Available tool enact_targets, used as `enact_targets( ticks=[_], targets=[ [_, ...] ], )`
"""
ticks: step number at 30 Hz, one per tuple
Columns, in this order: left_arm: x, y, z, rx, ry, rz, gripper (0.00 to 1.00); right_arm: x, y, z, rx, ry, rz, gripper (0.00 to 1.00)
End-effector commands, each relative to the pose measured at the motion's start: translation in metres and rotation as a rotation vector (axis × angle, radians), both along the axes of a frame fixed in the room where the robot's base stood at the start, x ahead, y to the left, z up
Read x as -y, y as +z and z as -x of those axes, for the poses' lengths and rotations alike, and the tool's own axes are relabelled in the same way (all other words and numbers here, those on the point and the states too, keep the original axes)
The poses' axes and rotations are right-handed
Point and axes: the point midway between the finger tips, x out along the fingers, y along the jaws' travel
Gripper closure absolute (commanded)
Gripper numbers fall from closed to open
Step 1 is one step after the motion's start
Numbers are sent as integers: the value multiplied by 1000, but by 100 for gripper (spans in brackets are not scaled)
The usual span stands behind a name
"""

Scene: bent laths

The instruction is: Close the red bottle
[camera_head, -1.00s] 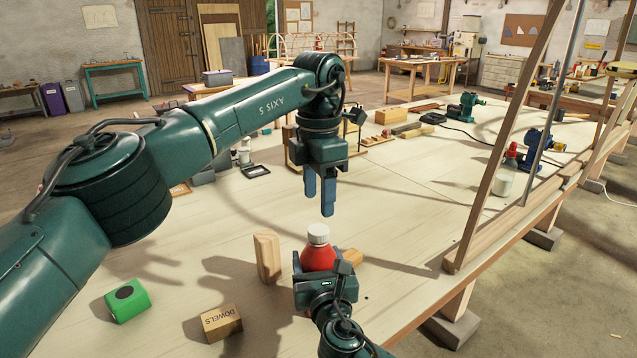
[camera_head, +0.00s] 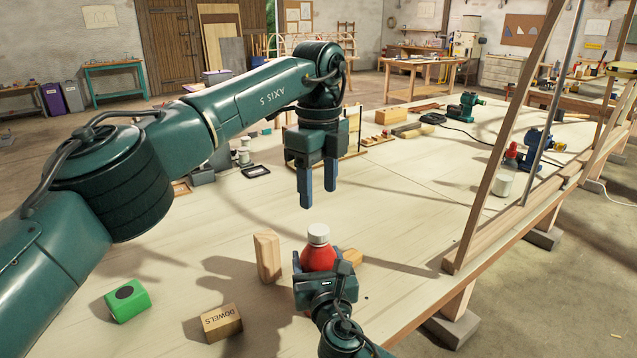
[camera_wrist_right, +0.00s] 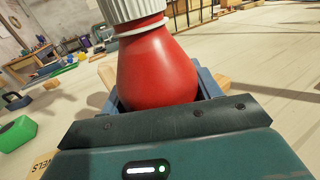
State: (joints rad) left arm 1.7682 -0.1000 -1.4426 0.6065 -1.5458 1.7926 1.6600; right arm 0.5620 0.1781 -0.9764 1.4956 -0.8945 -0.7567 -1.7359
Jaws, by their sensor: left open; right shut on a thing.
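The red bottle (camera_head: 318,258) stands upright on the bench with a white cap (camera_head: 318,234) sitting on its neck. In the right wrist view the red bottle (camera_wrist_right: 155,68) and the lower part of its ribbed white cap (camera_wrist_right: 130,8) fill the upper middle. My right gripper (camera_head: 322,272) is shut on the bottle's body from the near side; its fingertips are mostly hidden. My left gripper (camera_head: 318,192) points down above the cap, open and empty, with its two blue fingers apart and clear of the cap.
A wooden block (camera_head: 267,257) stands close left of the bottle, and another (camera_head: 351,257) lies close right. A green block (camera_head: 127,300) and a dowels box (camera_head: 222,322) lie at the near left. Wooden laths (camera_head: 497,150) rise on the right. The bench right of the bottle is mostly clear.

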Motion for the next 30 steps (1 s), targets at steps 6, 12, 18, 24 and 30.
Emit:
enact_targets(
  ticks=[6,12,18,24,30],
  targets=[
    [0,1,0,0,86,0,48,0,0,0,-1,0,0,100],
    [0,1,0,0,85,0,48,0,0,0,-1,0,0,100],
    [0,-8,0,-2,83,0,48,0,0,0,-1,0,0,100],
    [-1,-38,0,-3,83,-2,48,0,0,0,-1,0,0,100],
    [0,-66,0,-3,84,-1,48,0,0,0,-1,0,0,100]
  ],
)
